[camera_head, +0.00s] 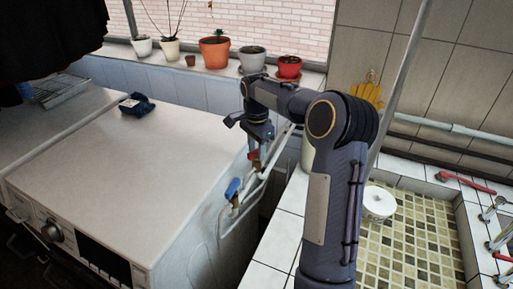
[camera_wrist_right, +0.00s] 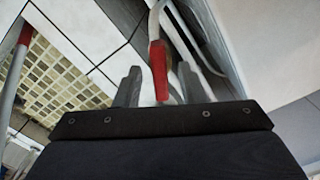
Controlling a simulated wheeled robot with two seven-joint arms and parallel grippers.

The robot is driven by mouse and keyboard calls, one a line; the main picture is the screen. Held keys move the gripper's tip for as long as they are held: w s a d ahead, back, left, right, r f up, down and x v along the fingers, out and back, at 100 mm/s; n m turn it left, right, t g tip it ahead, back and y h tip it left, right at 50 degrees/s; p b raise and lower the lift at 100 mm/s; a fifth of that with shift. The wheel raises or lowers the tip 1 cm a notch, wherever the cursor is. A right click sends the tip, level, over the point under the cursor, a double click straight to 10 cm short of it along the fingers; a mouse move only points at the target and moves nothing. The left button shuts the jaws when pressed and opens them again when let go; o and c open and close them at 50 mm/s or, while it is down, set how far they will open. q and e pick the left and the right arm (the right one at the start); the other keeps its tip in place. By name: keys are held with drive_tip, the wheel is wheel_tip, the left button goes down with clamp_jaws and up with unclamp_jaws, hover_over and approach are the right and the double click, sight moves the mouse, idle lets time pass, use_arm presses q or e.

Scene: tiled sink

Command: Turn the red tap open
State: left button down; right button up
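The red tap (camera_head: 255,158) sits on white pipes beside the washing machine, above a blue-handled tap (camera_head: 233,188). My right gripper (camera_head: 258,146) is at the red tap, reaching down from above; its fingers are partly hidden in the head view. In the right wrist view, the red handle (camera_wrist_right: 158,70) shows between the two grey fingertips of my right gripper (camera_wrist_right: 160,86). The fingers are apart, with a visible gap on each side of the handle. Contact with the handle cannot be made out. My left gripper is not in view.
The washing machine (camera_head: 130,165) stands to the left with a dark blue object (camera_head: 137,104) on top. Potted plants (camera_head: 214,50) line the window sill behind. The tiled basin (camera_head: 405,235) with a white container (camera_head: 378,203) lies to the right of my arm.

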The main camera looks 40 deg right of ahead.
clamp_jaws()
drive_tip(key=shift+n, duration=0.3)
drive_tip(key=shift+n+p, duration=0.45)
drive_tip(key=shift+n, duration=0.45)
drive_tip(key=shift+n+p, duration=0.4)
drive_tip(key=shift+n, duration=1.3)
unclamp_jaws()
